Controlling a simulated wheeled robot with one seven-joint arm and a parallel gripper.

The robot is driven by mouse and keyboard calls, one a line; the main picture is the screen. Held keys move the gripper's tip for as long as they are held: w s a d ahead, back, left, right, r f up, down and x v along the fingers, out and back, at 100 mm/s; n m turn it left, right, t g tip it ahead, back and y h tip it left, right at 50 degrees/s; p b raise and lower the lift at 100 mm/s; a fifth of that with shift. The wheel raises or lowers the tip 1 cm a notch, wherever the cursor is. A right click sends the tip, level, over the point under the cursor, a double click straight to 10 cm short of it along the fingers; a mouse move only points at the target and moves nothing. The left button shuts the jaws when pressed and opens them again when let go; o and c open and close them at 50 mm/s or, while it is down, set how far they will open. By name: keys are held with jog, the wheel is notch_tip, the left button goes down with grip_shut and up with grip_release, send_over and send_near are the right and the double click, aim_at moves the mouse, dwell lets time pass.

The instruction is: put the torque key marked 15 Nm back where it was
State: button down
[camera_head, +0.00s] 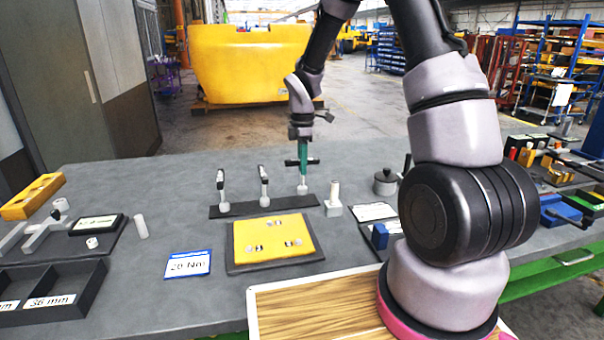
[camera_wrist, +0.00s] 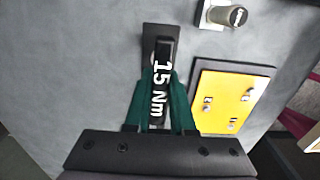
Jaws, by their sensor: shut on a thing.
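My gripper (camera_head: 303,166), with green fingers, is shut on the torque key marked 15 Nm. In the wrist view the key (camera_wrist: 161,84) lies between the fingers, its white lettering facing the camera. In the head view the held key's pale lower end (camera_head: 302,188) is at the right end of the dark rack strip (camera_head: 242,207). I cannot tell whether it is seated or just above. The strip's end also shows beyond the key in the wrist view (camera_wrist: 151,31). Two other black-handled keys stand upright on the strip, a left one (camera_head: 221,190) and a middle one (camera_head: 264,186).
A pale post on a block (camera_head: 334,200) stands just right of the strip. A yellow plate on a dark base (camera_head: 272,239) lies in front. A blue-edged 20 Nm card (camera_head: 188,264) lies to the left. A dark lidded pot (camera_head: 385,182) stands farther right.

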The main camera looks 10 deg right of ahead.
jog(key=shift+f, duration=1.3)
jog(key=shift+f, duration=0.15)
jog(key=c, duration=0.8)
grip_release()
jog(key=shift+o, duration=0.2)
notch_tip(320, 180, up, 12)
jog(key=shift+d+r, duration=0.1)
jog(key=shift+r, duration=0.05)
jog(key=s+d+r+m+t+y, duration=0.1)
jog(key=s+d+r+m+t, duration=0.1)
jog(key=s+r+m, duration=0.7)
jog(key=s+d+r+m+t+y, duration=0.1)
jog(key=s+d+r+m+t, duration=0.2)
jog(key=s+r+m, duration=0.7)
jog(key=s+m+t, duration=0.2)
jog(key=s+m, duration=0.1)
jog(key=s, duration=0.3)
jog(key=shift+d+r, duration=0.3)
